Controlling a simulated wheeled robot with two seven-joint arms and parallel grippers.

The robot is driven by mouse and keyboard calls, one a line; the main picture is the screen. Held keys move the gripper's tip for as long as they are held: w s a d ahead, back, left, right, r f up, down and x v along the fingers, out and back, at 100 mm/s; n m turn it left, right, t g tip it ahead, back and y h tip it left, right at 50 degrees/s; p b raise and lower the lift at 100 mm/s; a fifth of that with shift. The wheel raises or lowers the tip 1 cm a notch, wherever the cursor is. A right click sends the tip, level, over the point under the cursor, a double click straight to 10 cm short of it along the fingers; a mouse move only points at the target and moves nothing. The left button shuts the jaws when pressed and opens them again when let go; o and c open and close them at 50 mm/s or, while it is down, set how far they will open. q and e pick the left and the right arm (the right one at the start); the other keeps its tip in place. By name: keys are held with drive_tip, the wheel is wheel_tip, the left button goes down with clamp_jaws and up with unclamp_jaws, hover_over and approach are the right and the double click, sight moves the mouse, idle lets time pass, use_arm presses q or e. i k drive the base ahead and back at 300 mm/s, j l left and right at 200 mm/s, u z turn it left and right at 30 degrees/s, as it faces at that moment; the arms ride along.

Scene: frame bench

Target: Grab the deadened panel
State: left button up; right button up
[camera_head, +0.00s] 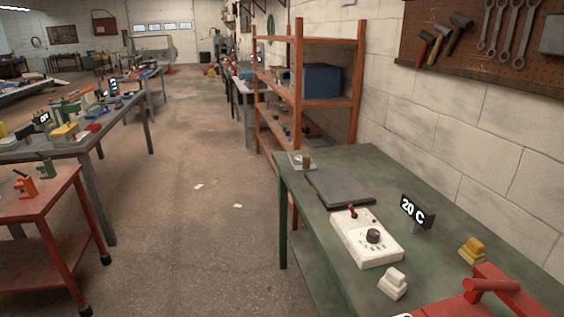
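A flat dark grey panel (340,188) lies on the far part of the green bench (375,163), near its left edge. It is the only panel-like thing on this bench; whether it is the deadened one cannot be told from its look. Its upper face is bare and nothing covers it. Neither of my grippers is in view.
Beside the panel are a small plate with a brown knob (301,161), a white control box (366,238) and a "20 C" display (417,211). Nearer are white (393,283) and yellow (471,250) stepped blocks and a red handled object (490,296). An orange shelf (299,95) stands behind.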

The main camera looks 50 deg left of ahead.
sight(303, 161)
drive_tip(key=u, duration=1.35)
drive_tip(key=i+j+z, duration=0.1)
drive_tip(key=z, duration=0.25)
drive_tip(key=i+j+z, duration=0.15)
drive_tip(key=z, duration=0.25)
drive_tip(key=i+j+z, duration=0.2)
drive_tip(key=z, duration=0.15)
drive_tip(key=i+j+z, duration=0.1)
drive_tip(key=j, duration=0.25)
drive_tip(key=i+j+z, duration=0.1)
drive_tip(key=i+j, duration=0.2)
drive_tip(key=i+j+z, duration=0.1)
drive_tip(key=j, duration=0.35)
drive_tip(key=i+j, duration=0.25)
drive_tip(key=j, duration=0.15)
drive_tip(key=i+j+z, duration=0.15)
drive_tip(key=j, duration=0.2)
drive_tip(key=i+j+z, duration=0.1)
drive_tip(key=j, duration=0.3)
